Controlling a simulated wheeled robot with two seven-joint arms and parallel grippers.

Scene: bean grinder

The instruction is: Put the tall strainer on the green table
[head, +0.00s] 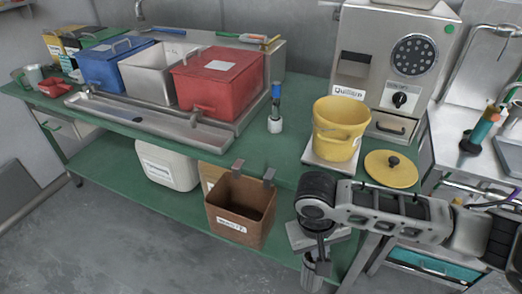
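The green table (150,131) runs across the view, with a lower green shelf. I cannot pick out a tall strainer for certain. A small metal cup (33,75) stands at the table's far left end. A narrow grey metallic piece (311,272) shows below my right gripper (318,250), and I cannot tell whether it is the strainer or part of the gripper. My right arm comes in from the right, with its hand pointing down in front of the table's front edge. Its fingertips are too small and dark to read. My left gripper is out of view.
Blue (110,68), metal (147,76) and red (217,84) bins stand on a tray. A yellow bucket (338,128) is before a grinder (385,60); its yellow lid (391,170) lies beside it. A brown box (240,208) hangs at the front edge.

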